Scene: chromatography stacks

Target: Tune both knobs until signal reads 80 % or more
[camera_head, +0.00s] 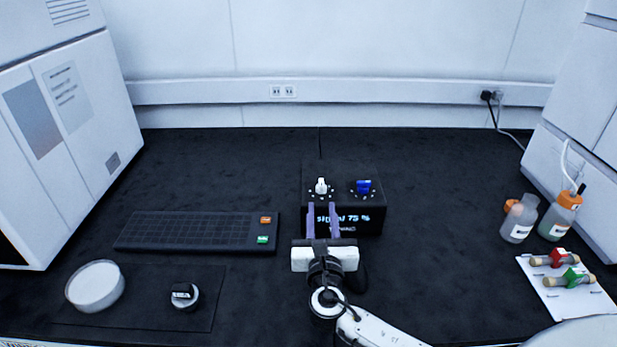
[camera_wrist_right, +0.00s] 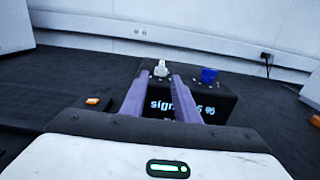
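A black control box (camera_head: 372,225) stands mid-table with a white knob (camera_head: 321,185) on the left of its top and a blue knob (camera_head: 363,186) on the right. Its display (camera_head: 350,218) reads "signal 75 %", with a smaller line below partly hidden. My right gripper (camera_head: 322,206) is in front of the box, its two purple fingers apart with nothing between them. In the right wrist view the white knob (camera_wrist_right: 160,68) shows just beyond the fingertips, between them, and the blue knob (camera_wrist_right: 208,75) stands to the right. My left gripper is not in view.
A black keyboard-like panel (camera_head: 185,231) with orange and green keys lies left of the box. A white round dish (camera_head: 95,287) and a small round item (camera_head: 184,296) are at front left. Bottles (camera_head: 519,219) and a white card (camera_head: 584,301) with red and green pieces are at right.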

